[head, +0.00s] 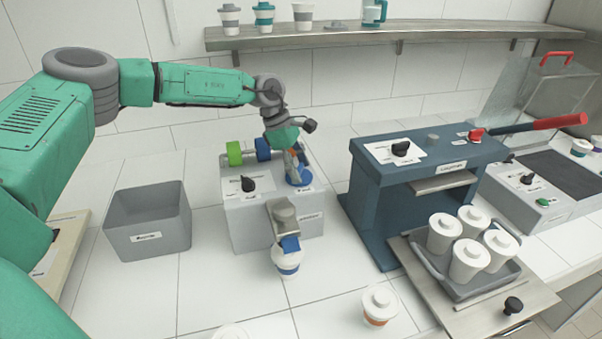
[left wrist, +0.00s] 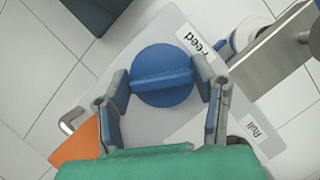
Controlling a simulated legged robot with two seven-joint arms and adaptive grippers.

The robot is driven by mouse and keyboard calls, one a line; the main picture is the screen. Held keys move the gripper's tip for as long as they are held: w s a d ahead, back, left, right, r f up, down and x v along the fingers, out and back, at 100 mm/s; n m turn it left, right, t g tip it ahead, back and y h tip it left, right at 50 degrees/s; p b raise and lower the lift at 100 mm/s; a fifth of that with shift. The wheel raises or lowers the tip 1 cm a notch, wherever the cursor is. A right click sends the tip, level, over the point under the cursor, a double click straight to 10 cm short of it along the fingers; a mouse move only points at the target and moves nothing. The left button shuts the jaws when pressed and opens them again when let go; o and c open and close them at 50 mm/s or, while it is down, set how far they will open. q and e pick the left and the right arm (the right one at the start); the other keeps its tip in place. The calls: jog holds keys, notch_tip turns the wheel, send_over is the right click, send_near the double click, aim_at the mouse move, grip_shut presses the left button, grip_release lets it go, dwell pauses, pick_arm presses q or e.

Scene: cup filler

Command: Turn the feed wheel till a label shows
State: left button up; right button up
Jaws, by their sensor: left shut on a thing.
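The feed wheel (head: 301,179) is a round blue knob with a raised bar, on top of the light grey labelling machine (head: 250,220). In the left wrist view the wheel (left wrist: 162,92) lies between my fingers, beside a sign reading "Feed". My left gripper (head: 296,172) reaches down from above and is shut on the wheel; its fingers also show in the left wrist view (left wrist: 163,80). A blue piece (head: 290,244) shows under the machine's grey front arm (head: 284,214), above a white cup (head: 287,265). I cannot tell whether it is a label. My right gripper is out of view.
A green roll (head: 234,153) and a blue roll (head: 263,149) sit behind the machine. A grey bin (head: 148,225) stands left. A dark blue press (head: 385,190) and a tray (head: 462,290) of lidded cups stand right. A lidded cup (head: 380,306) stands in front.

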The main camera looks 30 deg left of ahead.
pick_arm(q)
jog(key=shift+a+m, duration=0.2)
jog(key=shift+m, duration=0.2)
jog(key=shift+w, duration=0.1)
jog(key=o, duration=1.2)
jog(key=shift+c, duration=0.2)
jog(key=shift+a, duration=0.15)
jog(key=shift+a+b, duration=0.1)
jog(key=shift+b, duration=0.2)
jog(key=w+v, duration=0.1)
jog(key=v, duration=1)
jog(key=shift+s+a+r, duration=0.3)
jog(key=shift+a+r, duration=0.05)
jog(key=shift+a, duration=0.05)
